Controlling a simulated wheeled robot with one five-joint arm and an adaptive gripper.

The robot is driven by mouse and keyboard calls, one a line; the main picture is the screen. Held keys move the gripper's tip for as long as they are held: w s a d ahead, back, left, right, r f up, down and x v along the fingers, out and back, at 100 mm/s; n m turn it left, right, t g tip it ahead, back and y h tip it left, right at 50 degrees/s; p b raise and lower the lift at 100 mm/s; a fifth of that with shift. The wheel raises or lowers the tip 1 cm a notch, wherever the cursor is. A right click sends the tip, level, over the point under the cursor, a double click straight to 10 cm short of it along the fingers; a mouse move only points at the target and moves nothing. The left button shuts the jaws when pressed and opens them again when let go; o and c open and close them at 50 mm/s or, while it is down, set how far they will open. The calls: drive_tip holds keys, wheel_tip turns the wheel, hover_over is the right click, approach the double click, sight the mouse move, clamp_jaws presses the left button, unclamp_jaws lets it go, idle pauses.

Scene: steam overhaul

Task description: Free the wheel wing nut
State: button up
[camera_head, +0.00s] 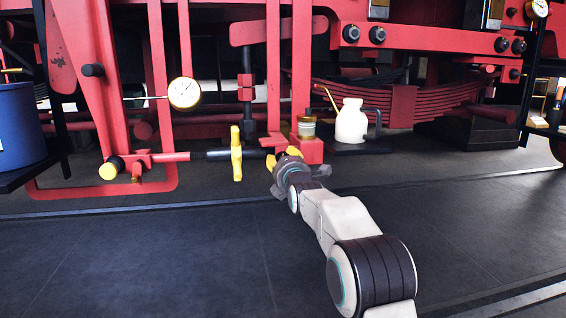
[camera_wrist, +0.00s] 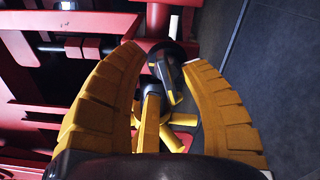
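A yellow two-winged piece (camera_head: 237,153), which looks like the wing nut, stands upright at the end of a black shaft in the head view. My gripper (camera_head: 284,157) is just to its right, apart from it in that picture. In the wrist view my gripper's yellow fingers (camera_wrist: 163,58) are spread wide. Between them show a yellow bar (camera_wrist: 150,123), a dark-faced yellow piece (camera_wrist: 168,83) and yellow spokes (camera_wrist: 178,134). I cannot tell which of these is the nut, or whether a finger touches any of them.
A cream oil can (camera_head: 351,122) and a small jar (camera_head: 306,127) stand behind my gripper. A blue drum (camera_head: 18,128) is at far left. The dark floor (camera_head: 150,265) in front is clear.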

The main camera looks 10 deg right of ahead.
drive_tip(key=shift+s+f, duration=0.1)
drive_tip(key=shift+f, duration=0.1)
drive_tip(key=s, duration=1.1)
drive_tip(key=shift+s, duration=0.4)
drive_tip(key=shift+r, duration=0.1)
drive_tip(key=s+r+m+g+p, duration=0.5)
drive_tip(key=s+r+m+p, duration=0.1)
drive_tip(key=s+p, duration=0.7)
drive_tip(key=s+r+m+g+p, duration=0.5)
drive_tip(key=s+m+p, duration=0.3)
drive_tip(key=s+p, duration=0.5)
drive_tip(key=s+r+m+g+p, duration=0.4)
drive_tip(key=s+r+m+p, duration=0.3)
drive_tip(key=s+p, duration=0.6)
drive_tip(key=s+m, duration=0.1)
drive_tip(key=s, duration=0.2)
drive_tip(key=shift+d+g+p, duration=0.25)
drive_tip(key=shift+g+p, duration=0.15)
